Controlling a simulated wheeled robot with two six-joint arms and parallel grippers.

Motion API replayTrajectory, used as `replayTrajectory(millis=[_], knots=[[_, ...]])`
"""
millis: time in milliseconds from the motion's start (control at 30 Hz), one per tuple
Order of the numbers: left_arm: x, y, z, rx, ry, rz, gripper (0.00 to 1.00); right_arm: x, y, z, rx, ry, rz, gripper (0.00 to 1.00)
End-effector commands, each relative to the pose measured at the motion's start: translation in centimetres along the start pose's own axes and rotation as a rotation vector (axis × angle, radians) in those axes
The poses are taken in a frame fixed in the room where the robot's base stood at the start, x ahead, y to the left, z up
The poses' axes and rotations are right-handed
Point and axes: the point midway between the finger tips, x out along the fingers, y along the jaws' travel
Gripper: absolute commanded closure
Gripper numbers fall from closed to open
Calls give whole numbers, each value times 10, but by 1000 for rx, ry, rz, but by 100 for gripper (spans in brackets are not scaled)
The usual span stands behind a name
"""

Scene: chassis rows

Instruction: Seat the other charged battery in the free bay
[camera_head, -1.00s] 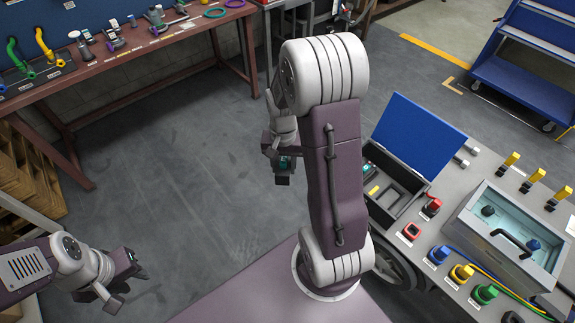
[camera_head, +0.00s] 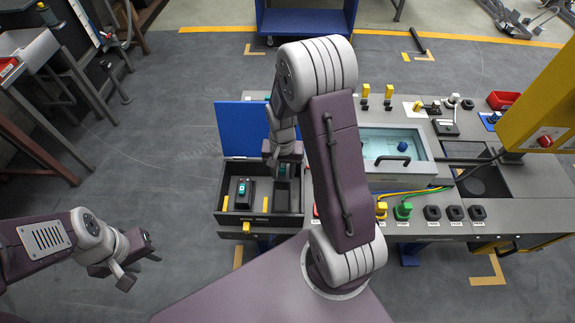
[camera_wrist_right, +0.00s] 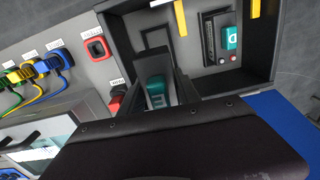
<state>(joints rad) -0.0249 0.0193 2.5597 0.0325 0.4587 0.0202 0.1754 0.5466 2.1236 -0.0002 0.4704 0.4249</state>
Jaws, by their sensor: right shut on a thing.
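My right gripper (camera_head: 283,160) is shut on a dark battery with a teal part (camera_wrist_right: 157,92) and holds it over the right side of the open battery box (camera_head: 230,217). The free bay (camera_head: 283,196) is a dark recess, partly hidden by my gripper; its raised frame also shows in the right wrist view (camera_wrist_right: 155,36). Another teal-topped battery (camera_head: 242,190) sits in the bay to the left; it also shows in the right wrist view (camera_wrist_right: 228,40). I cannot tell whether the held battery touches the bay. My left gripper (camera_head: 137,262) is open and empty over the floor.
The box's blue lid (camera_head: 240,128) stands open behind. Yellow strips (camera_head: 265,203) flank the bays. A clear-topped case (camera_head: 385,148), yellow and green plugs (camera_head: 403,211) and black sockets (camera_head: 455,213) lie right of my arm. Floor left of the bench is clear.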

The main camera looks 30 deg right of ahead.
Motion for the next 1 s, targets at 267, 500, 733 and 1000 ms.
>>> replayTrajectory(millis=[267,500,733,1000], knots=[[12,0,2,0,0,0,64,26,-9,15,-47,1,-1,100],[15,0,2,0,0,0,64,29,-10,15,-51,2,-1,100],[37,-1,4,0,0,0,64,51,-10,15,-50,1,-1,100],[73,-2,8,0,0,0,64,86,-10,15,-50,1,-1,100]])
